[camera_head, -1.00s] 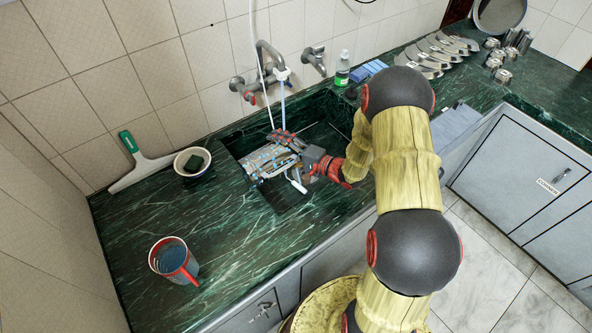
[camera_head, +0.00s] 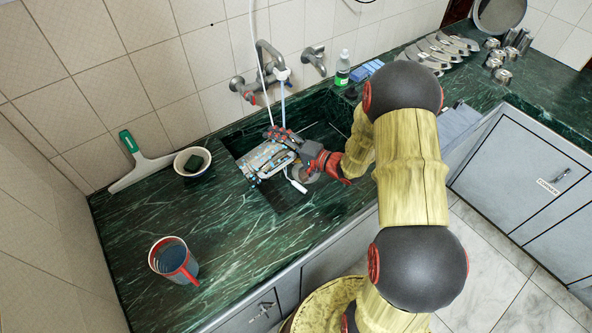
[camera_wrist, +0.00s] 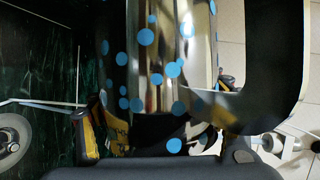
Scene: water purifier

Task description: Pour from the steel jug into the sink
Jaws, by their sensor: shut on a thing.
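The steel jug (camera_head: 264,160), shiny with blue dots, lies tipped well over above the sink (camera_head: 236,142) in the head view. My gripper (camera_head: 304,156) is at its right side, closed around it. In the wrist view the jug's dotted body (camera_wrist: 160,60) fills the middle between my gripper's two fingers (camera_wrist: 155,112). A broad curved handle (camera_wrist: 285,95) shows at the right there. The jug's mouth and any liquid stream cannot be made out. Part of the sink basin is hidden behind the jug and my arm.
A wall tap (camera_head: 265,70) with white hoses stands behind the sink. A white bowl (camera_head: 192,162) and a squeegee (camera_head: 140,165) are at the left. A red-rimmed mug (camera_head: 175,260) stands on the front left counter. A green bottle (camera_head: 342,68) is at the back.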

